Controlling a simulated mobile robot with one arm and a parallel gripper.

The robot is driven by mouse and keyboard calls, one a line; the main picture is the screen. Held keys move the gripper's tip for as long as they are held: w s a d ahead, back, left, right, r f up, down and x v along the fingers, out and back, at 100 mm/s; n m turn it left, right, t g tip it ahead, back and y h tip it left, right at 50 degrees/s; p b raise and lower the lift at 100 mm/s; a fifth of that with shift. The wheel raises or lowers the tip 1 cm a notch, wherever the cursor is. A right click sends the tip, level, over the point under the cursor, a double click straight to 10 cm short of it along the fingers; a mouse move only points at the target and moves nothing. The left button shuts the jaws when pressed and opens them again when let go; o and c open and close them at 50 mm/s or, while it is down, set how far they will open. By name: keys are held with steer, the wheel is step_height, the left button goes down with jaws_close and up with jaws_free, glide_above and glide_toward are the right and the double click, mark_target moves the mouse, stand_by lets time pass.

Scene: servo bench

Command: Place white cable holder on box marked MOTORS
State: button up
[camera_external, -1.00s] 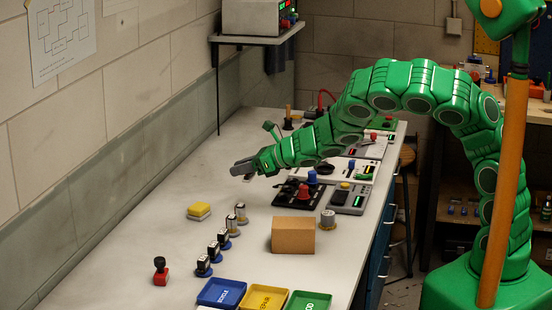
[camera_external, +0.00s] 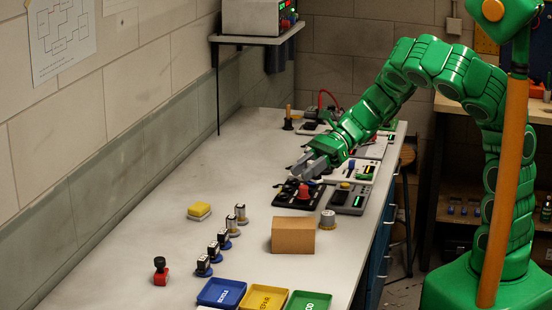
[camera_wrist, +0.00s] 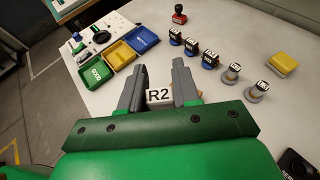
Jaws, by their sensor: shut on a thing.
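My gripper (camera_external: 312,168) is low over the black fixture (camera_external: 290,198) on the bench. It also shows in the wrist view (camera_wrist: 158,92), its grey fingers on either side of a small thing with a white R2 label (camera_wrist: 158,97). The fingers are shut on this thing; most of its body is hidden. I cannot pick out a white cable holder for certain. A plain brown box (camera_external: 293,236) stands in front of the gripper. No MOTORS marking is readable on its visible faces.
Several labelled parts (camera_external: 222,236) stand in a row left of the box. A yellow block (camera_external: 199,209), a red-based stamp (camera_external: 161,271) and blue (camera_external: 222,293), yellow and green trays are nearby. A red knob (camera_external: 303,192) is on the fixture.

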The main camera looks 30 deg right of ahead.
steer(key=s+d+r+n+g+h, duration=0.1)
steer(key=s+d+r+n+g, duration=0.2)
steer(key=s, duration=0.8)
glide_above(289, 226)
steer(key=shift+w+d+f, duration=0.1)
steer(key=shift+d+f, duration=0.05)
steer(key=shift+f, duration=6.65)
steer(key=shift+f, duration=0.1)
steer(key=o, duration=1.1)
steer(key=shift+c, duration=0.2)
